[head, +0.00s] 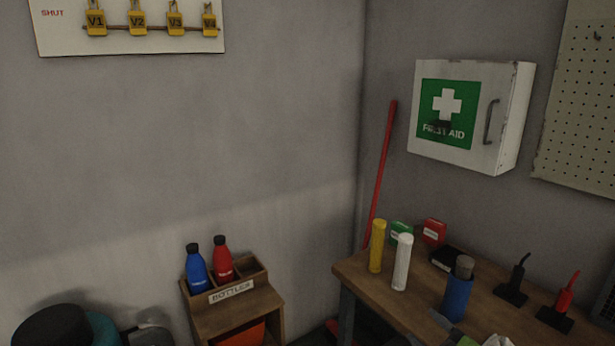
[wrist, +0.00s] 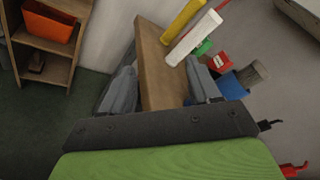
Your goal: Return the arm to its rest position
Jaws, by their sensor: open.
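My gripper (wrist: 160,86) shows in the wrist view with its two grey fingers spread wide apart. Nothing is between them; the wooden workbench (wrist: 158,62) shows beyond the gap. A yellow cylinder (wrist: 184,20) and a white cylinder (wrist: 194,38) appear past the right finger, apart from it as far as I can tell. Most of my arm is out of view.
The bench (head: 362,285) also bears a blue holder (head: 456,298), a black stand (head: 512,285) and a red one (head: 560,305). A bottle rack (head: 232,290) with blue and red bottles stands left. A first aid cabinet (head: 465,115) juts from the wall above.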

